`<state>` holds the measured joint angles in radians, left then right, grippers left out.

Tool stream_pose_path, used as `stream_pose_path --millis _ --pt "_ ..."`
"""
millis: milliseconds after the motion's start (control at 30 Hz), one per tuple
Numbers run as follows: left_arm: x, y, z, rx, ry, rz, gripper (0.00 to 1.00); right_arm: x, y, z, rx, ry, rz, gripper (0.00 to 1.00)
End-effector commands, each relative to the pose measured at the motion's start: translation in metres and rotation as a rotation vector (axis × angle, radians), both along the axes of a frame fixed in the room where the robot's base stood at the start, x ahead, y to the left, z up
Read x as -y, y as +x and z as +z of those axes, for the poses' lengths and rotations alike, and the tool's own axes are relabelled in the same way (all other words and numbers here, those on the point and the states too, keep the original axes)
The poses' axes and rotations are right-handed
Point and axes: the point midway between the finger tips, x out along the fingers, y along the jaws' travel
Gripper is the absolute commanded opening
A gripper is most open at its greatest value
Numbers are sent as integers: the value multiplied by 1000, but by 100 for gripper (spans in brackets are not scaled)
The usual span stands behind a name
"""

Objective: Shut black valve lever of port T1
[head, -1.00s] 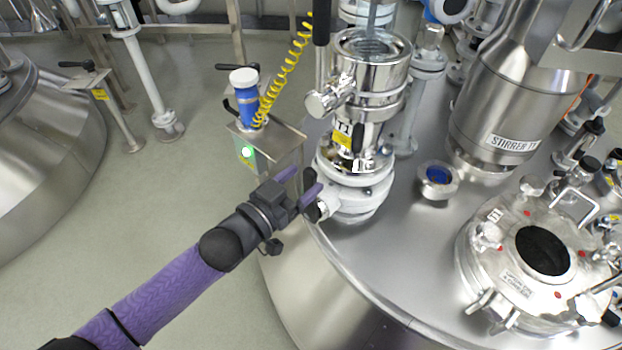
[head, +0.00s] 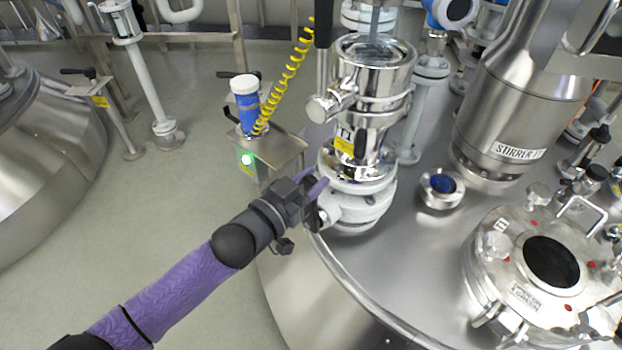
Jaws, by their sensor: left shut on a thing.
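Port T1 is a polished steel fitting (head: 372,95) with a yellow-marked T1 label (head: 345,143). It stands on a white valve body (head: 355,208) at the vessel's edge. The black valve lever (head: 313,214) shows as a dark piece at the left side of this white body, mostly hidden by my gripper. My left gripper (head: 314,184), with purple fingers, is shut on the lever at the left of the white body. The exact contact is hard to see. My right gripper is out of view.
Another black handle (head: 323,28) stands upright beside the steel fitting. A steel box (head: 265,150) with a green light and a blue-and-white device (head: 246,103) stands behind my gripper, with a yellow coiled hose (head: 288,78).

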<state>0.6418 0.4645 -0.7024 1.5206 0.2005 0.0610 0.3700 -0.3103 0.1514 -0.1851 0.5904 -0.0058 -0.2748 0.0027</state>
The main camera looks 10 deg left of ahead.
Motion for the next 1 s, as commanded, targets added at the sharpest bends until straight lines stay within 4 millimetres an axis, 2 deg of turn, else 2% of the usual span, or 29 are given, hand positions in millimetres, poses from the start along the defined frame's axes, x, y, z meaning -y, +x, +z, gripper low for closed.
stream_pose_path --millis 500,1000 --pt "0 0 -1 -1 0 0 0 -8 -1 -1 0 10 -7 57" --pt "0 0 -1 -2 0 0 0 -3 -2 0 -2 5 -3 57"
